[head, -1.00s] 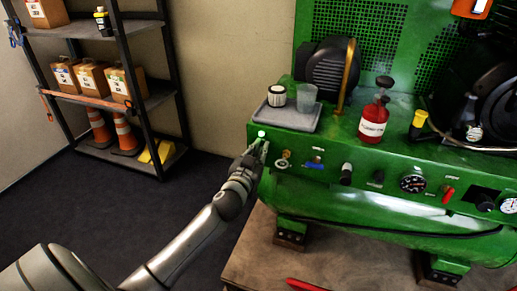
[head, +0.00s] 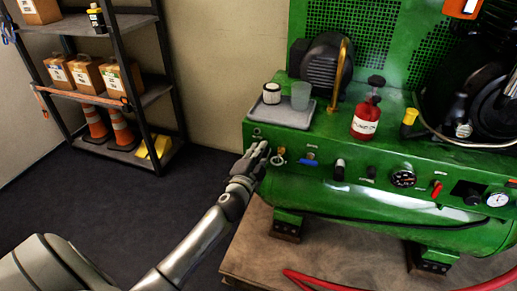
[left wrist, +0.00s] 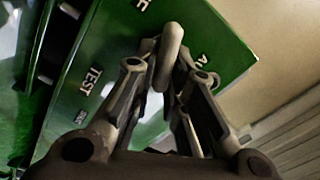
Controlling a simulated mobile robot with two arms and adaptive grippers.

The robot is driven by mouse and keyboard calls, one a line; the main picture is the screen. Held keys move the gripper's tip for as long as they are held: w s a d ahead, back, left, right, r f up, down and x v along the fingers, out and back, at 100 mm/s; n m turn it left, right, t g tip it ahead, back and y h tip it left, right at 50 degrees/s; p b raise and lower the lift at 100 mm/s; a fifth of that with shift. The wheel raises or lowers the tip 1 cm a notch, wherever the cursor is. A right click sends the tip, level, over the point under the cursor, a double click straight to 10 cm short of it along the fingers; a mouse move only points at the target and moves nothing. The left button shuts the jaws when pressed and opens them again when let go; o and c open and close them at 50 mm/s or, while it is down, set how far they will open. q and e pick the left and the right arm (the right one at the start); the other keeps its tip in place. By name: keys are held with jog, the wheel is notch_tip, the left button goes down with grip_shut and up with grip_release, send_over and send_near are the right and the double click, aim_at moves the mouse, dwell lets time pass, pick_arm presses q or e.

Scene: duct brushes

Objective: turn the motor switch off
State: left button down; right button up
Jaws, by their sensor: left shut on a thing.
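The green compressor (head: 350,208) stands at the right in the head view, with a row of controls on its front panel. My left gripper (head: 258,152) is at the panel's left end. In the left wrist view the motor switch (left wrist: 172,36), a rounded grey lever, stands between the fingers of my left gripper (left wrist: 166,72), which are shut on it. Labels reading "TEST" and partly hidden "AU" show around it; another label at the top is cut off. A small lamp (head: 257,132) above the gripper looks dark. My right gripper is not in view.
A blue-handled valve (head: 308,160) and black knobs sit right of the gripper. A grey tray (head: 281,115) and a red bottle (head: 366,121) stand on top. A shelf (head: 115,92) with boxes and cones is at the left. The floor between is clear.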

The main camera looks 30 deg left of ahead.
pick_arm(q)
jog(key=m, duration=0.3)
jog(key=shift+d+f, duration=0.1)
jog(key=shift+f, duration=0.2)
jog(key=shift+f+m, duration=0.1)
jog(key=shift+m, duration=0.6)
jog(key=shift+f+m, duration=0.1)
jog(key=shift+m, duration=0.2)
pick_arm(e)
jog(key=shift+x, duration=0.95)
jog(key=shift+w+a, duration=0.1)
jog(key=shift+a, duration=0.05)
pick_arm(q)
jog(key=shift+m, duration=0.3)
jog(key=c, duration=1.5)
grip_release()
